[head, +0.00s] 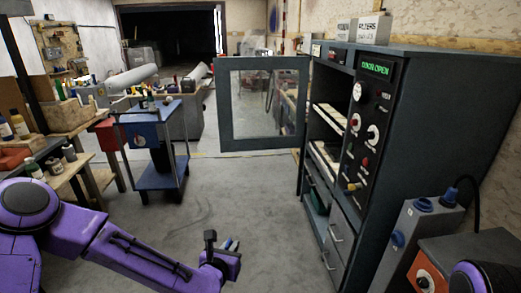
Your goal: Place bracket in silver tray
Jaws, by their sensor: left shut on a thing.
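My left gripper (225,248) is low in the middle of the head view, above the grey floor in front of the open cabinet (400,150). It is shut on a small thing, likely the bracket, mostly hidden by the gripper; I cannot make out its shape. Light-coloured shelves or trays (326,157) show inside the cabinet, to the right of and beyond the gripper. I cannot tell whether one is the silver tray. Part of my right arm shows at the bottom right corner; its gripper is out of view.
The cabinet's windowed door (262,146) stands swung open to the left, and its display reads door open. A blue cart (160,182) and a cluttered bench (72,165) stand at left. A grey and orange machine (425,235) is at right. The middle floor is clear.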

